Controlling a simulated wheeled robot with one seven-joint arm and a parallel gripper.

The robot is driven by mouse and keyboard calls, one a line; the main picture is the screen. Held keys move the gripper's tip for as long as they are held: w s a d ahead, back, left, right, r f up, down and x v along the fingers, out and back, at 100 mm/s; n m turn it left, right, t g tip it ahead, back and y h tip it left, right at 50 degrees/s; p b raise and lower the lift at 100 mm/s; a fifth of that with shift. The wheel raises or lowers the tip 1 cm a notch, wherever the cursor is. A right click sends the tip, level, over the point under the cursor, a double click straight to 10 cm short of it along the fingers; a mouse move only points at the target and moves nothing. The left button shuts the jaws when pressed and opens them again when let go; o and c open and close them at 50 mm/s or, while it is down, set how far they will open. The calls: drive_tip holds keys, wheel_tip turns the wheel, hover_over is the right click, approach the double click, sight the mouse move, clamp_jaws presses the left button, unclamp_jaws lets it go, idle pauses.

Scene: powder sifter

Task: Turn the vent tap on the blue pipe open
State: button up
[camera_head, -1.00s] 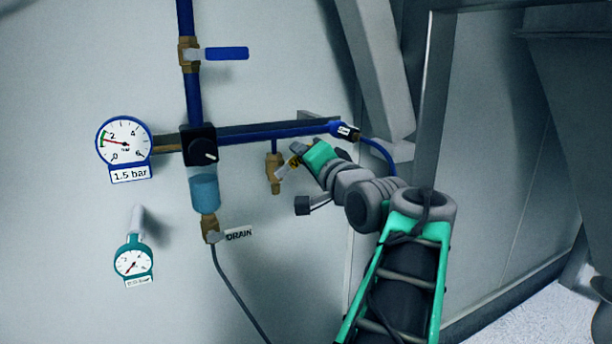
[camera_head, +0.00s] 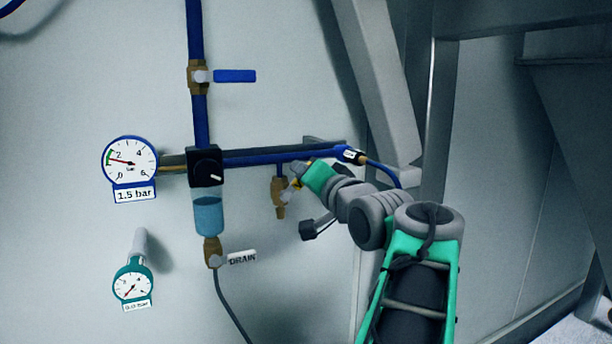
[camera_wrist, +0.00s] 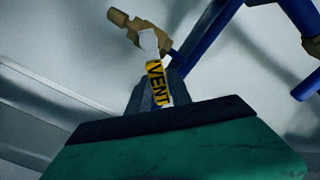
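The brass vent tap (camera_head: 279,198) hangs below the horizontal blue pipe (camera_head: 265,158). It also shows in the wrist view (camera_wrist: 128,24). Its handle, with a yellow VENT label (camera_wrist: 157,83), slants up and right from the valve body in the head view. My gripper (camera_head: 299,183) is at the labelled end of this handle. In the wrist view my grey fingers (camera_wrist: 160,95) lie close along both sides of the label, with no clear gap, and look shut on the handle. The handle's labelled end is mostly hidden in the head view.
A blue-handled valve (camera_head: 235,76) is above on the vertical pipe. A 1.5 bar gauge (camera_head: 130,160), a regulator with a clear bowl (camera_head: 208,213), a DRAIN tap (camera_head: 242,257) and a teal gauge (camera_head: 133,286) are left. A grey frame post (camera_head: 440,120) stands right.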

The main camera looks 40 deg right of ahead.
drive_tip(key=o, duration=0.3)
drive_tip(key=b+v, duration=0.1)
drive_tip(key=v, duration=0.6)
drive_tip(key=shift+s+a+b, duration=0.2)
drive_tip(key=shift+s+b, duration=0.1)
drive_tip(key=shift+s, duration=0.1)
